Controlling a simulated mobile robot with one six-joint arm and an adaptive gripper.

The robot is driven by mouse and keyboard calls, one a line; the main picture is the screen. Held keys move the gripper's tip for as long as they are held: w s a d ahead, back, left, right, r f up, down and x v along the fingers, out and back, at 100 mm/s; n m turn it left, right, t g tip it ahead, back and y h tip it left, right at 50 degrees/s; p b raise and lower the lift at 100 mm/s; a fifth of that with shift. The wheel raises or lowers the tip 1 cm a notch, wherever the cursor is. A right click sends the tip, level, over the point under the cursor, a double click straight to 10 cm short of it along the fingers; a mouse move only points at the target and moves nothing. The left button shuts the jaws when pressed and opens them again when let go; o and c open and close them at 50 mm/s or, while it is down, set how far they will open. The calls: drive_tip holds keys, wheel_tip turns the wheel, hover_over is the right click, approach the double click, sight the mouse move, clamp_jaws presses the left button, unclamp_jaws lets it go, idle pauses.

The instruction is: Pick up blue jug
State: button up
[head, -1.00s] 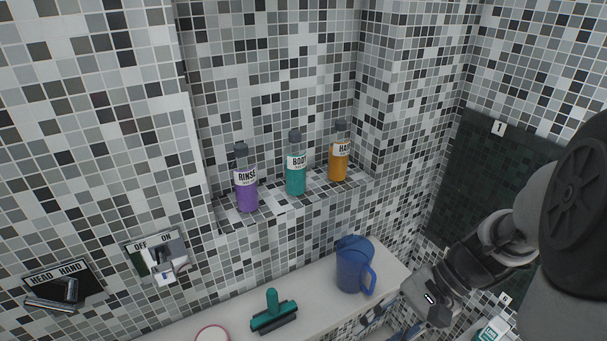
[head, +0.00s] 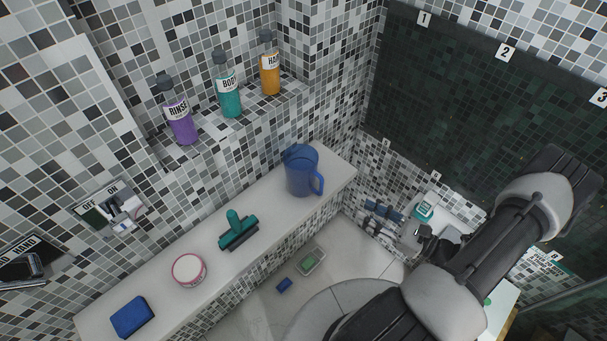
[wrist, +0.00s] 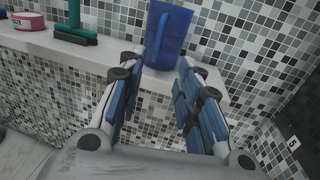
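The blue jug (head: 301,174) stands upright at the right end of the white ledge (head: 265,205), its handle toward the right in the head view. The wrist view shows my gripper (wrist: 160,72) open and empty, with blue-padded fingers on both sides.
A green squeegee (head: 237,232), pink-and-white tub (head: 188,269) and blue sponge (head: 132,316) lie along the ledge to the left. RINSE (head: 180,122), BODY (head: 229,92) and orange (head: 270,73) bottles stand in the niche above. A soap dish (head: 310,261) is on the floor.

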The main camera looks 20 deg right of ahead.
drive_tip(key=b, duration=0.1)
approach(321, 193)
drive_tip(key=w+a+r, duration=0.2)
drive_tip(key=w, duration=0.3)
drive_tip(key=shift+b+x, duration=0.45)
drive_tip(key=shift+x, duration=2.15)
drive_tip(key=shift+s+a+r, duration=0.1)
drive_tip(key=shift+a+r, duration=0.1)
drive_tip(key=shift+c, duration=0.4)
clamp_jaws()
